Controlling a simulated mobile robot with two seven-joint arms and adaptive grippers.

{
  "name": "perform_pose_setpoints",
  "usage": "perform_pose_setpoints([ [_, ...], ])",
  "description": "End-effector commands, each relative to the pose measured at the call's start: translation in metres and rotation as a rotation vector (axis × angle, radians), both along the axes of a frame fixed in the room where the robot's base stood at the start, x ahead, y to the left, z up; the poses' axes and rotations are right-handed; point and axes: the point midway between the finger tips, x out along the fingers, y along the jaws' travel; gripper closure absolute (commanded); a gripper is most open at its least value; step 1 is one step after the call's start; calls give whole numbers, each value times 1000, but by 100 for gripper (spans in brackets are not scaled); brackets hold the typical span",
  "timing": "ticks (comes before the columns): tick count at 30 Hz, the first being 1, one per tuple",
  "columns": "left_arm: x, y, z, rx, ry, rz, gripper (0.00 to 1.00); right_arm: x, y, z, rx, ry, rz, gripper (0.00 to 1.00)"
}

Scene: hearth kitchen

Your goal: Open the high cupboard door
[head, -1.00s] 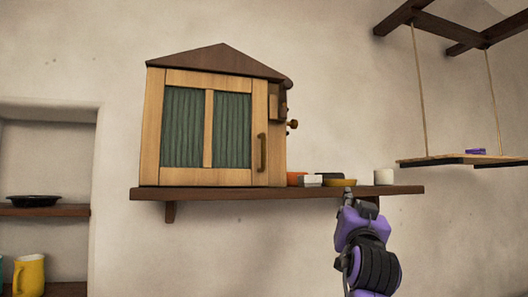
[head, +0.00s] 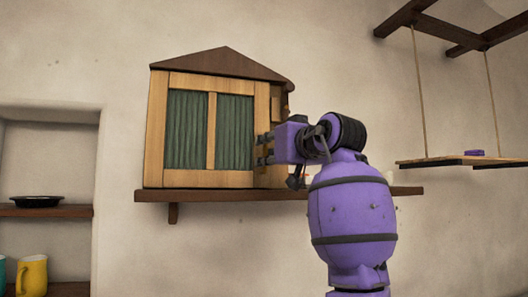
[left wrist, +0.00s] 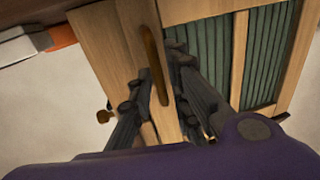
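The high cupboard (head: 222,64) is a wooden house-shaped cabinet with a dark pitched top, and its door (head: 211,134) has green panels and is shut. In the left wrist view the door's brown bar handle (left wrist: 152,60) lies between the two dark fingers of my left gripper (left wrist: 158,66). The fingers are apart, one on each side of the handle, and do not look closed on it. In the head view my left gripper (head: 264,149) is at the door's right edge and hides the handle. My right gripper is in neither view.
The cupboard stands on a wall shelf (head: 220,195); my arm hides most small items to its right. A hanging board (head: 464,161) is at the right. A wall niche at the left holds a dark dish (head: 36,201) and a yellow mug (head: 32,275).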

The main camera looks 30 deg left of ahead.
Motion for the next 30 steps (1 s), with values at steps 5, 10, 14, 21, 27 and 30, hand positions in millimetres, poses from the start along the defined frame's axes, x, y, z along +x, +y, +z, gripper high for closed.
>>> perform_pose_setpoints([
  [5, 7, 11, 1, 0, -1, -2, 83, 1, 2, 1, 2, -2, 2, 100],
  [10, 8, 13, 0, 0, -1, -2, 83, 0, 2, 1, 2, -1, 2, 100],
  [14, 8, 13, 0, 1, 0, -2, 87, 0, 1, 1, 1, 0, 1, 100],
  [21, 8, 13, 0, 1, 0, -2, 100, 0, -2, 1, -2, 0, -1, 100],
  [27, 8, 12, 0, 1, 0, -2, 100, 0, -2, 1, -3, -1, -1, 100],
  [30, 8, 11, 0, 1, 0, -7, 100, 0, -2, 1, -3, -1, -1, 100],
])
